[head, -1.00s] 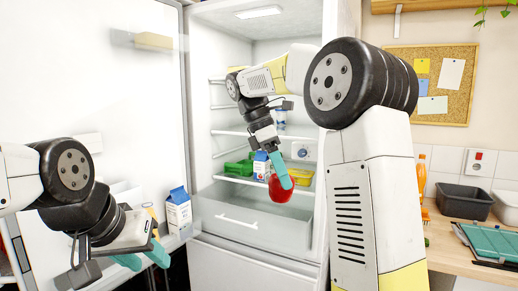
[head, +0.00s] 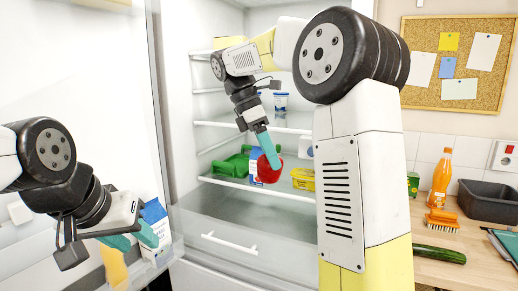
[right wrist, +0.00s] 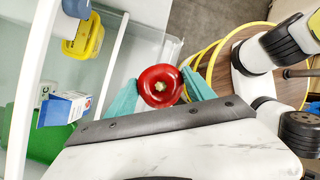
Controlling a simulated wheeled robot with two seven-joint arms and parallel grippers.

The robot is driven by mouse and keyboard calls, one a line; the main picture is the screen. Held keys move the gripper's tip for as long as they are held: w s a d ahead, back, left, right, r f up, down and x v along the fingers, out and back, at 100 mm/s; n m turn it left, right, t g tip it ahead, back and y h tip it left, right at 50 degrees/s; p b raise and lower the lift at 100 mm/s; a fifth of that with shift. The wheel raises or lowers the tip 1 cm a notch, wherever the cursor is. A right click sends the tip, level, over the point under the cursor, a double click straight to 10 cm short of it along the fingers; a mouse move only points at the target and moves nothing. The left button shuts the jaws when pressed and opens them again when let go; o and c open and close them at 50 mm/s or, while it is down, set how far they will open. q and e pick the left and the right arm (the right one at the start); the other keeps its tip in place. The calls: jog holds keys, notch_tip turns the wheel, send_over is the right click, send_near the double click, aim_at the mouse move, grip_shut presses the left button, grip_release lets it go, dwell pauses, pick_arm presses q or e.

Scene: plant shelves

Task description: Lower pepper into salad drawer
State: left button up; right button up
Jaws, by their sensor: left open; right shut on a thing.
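A red pepper (head: 268,170) is held in the air in front of the fridge shelves, above the salad drawer (head: 275,243). The drawer is pale and translucent, with a white handle, and stands pulled out. My right gripper (head: 269,157) points down and is shut on the pepper. In the right wrist view the pepper (right wrist: 160,86) sits between the teal fingers, with its stem side toward the camera. My left gripper (head: 133,240) is open and empty by the fridge door at the left. The drawer's floor is mostly hidden by glare.
On the shelf behind the pepper are a green container (head: 230,166), a yellow tub (head: 303,179) and a blue-and-white carton (head: 254,166). A milk carton (head: 154,218) stands in the door beside my left gripper. A counter with an orange bottle (head: 441,180) is at the right.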

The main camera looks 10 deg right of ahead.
notch_tip(320, 180, down, 9)
jog(key=shift+r, duration=0.15)
jog(key=shift+d, duration=0.1)
dwell(0.4)
jog(key=shift+s+d, duration=0.15)
jog(key=shift+d, duration=0.1)
dwell(0.4)
